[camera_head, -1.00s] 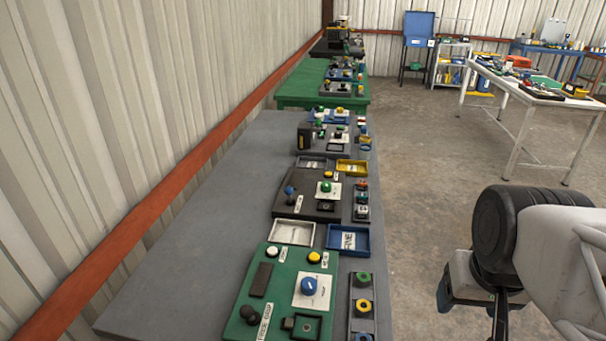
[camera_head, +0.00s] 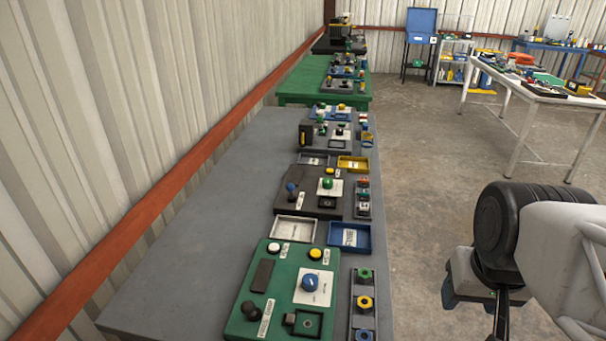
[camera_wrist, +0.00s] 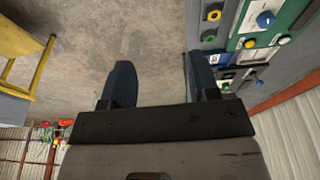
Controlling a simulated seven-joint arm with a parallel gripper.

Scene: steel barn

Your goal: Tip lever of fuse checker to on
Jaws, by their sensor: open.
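A green control panel (camera_head: 262,278) lies on the near end of the grey bench in the head view. It has a black ball-ended lever (camera_head: 248,309) at its lower left, a blue knob on a white plate (camera_head: 310,284), and white and yellow buttons. A dark panel (camera_head: 322,207) farther back has a blue-tipped lever (camera_head: 291,187) and a green knob. The labels are too blurred to tell which is the fuse checker. My gripper (camera_wrist: 158,64) is open and empty, its blue fingers over the floor beside the bench. The panels show at upper right in the wrist view.
A white tray (camera_head: 276,236) and a blue tray (camera_head: 330,235) sit between the panels. A strip of coloured buttons (camera_head: 351,303) runs along the green panel's right side. A corrugated wall (camera_head: 130,110) bounds the left.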

